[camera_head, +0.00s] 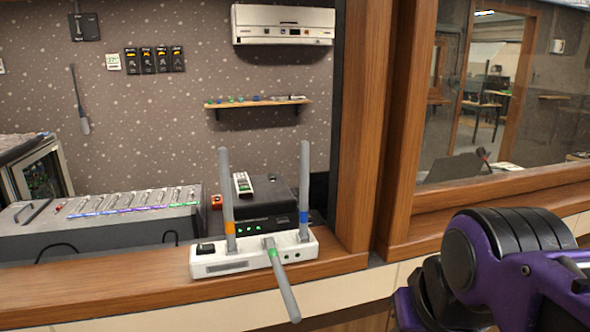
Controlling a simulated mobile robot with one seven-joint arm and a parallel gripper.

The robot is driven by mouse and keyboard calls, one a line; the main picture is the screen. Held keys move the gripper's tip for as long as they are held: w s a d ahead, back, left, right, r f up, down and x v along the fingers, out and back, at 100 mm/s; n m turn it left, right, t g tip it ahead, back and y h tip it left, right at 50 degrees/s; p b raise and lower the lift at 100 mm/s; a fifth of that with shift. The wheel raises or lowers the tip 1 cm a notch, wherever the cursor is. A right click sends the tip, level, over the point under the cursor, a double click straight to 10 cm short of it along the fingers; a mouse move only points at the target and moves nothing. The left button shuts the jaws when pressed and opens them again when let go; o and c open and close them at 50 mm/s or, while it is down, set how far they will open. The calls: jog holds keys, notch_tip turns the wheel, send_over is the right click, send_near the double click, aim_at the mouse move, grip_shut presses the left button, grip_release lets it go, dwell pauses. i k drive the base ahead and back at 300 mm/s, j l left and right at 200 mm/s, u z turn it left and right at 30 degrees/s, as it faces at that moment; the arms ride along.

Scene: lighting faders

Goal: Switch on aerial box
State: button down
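The aerial box (222,266) is a low white box on the wooden ledge in the lower middle of the view. Several grey aerials rise from it: one with an orange base (225,190), one with a blue base (304,185), and one with a green base (285,285) that leans forward over the ledge's front edge. A black switch (206,249) sits on the box's top at the left end; I cannot tell its position. Small green dots show on the box's right front. My purple and black arm is at the lower right, apart from the box; my gripper's fingers are not visible.
A black unit with green lights (245,232) stands close behind the aerials. A grey fader desk (110,228) is at the left. A wooden window post (355,130) rises right of the box. The ledge (100,295) is clear left of the box.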

aim_at(202, 248)
jog(key=k+j+u, duration=0.1)
jog(key=u, duration=0.95)
